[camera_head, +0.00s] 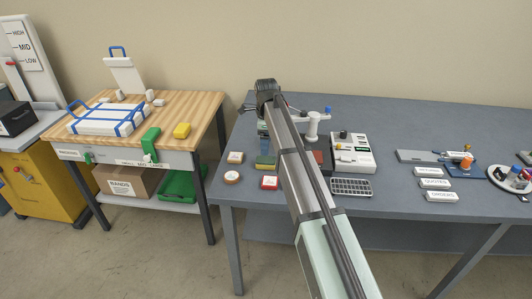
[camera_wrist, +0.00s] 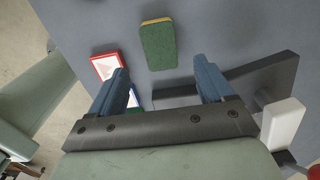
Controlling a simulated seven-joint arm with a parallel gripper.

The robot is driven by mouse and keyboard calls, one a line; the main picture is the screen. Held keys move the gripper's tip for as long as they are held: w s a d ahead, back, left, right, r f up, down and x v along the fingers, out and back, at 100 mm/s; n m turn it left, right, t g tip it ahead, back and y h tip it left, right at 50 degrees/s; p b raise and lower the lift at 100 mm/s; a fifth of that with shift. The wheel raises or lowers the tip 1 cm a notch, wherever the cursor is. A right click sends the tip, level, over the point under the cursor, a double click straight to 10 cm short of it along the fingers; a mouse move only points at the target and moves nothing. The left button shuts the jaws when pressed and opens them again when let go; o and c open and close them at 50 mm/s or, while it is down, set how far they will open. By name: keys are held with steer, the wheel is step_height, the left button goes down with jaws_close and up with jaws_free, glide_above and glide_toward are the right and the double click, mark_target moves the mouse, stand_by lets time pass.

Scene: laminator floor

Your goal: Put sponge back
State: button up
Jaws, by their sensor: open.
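A sponge, green with a thin yellow layer, lies flat on the grey table in the wrist view (camera_wrist: 158,46). It also shows in the head view (camera_head: 265,162), left of my arm. My gripper (camera_wrist: 162,68) is open, with its two blue fingers apart and nothing between them. The sponge is just beyond the fingertips, roughly centred between them, and looks apart from them. In the head view my arm hides most of the gripper. A yellow block (camera_head: 181,131) lies on the wooden bench; I cannot tell if it is a sponge.
A red-edged white block (camera_wrist: 107,66) lies close to the left finger. A dark flat bar (camera_wrist: 255,82) and a white block (camera_wrist: 283,122) are at the right. A white device (camera_head: 352,152) stands right of my arm.

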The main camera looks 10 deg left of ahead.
steer(key=shift+r, duration=1.9)
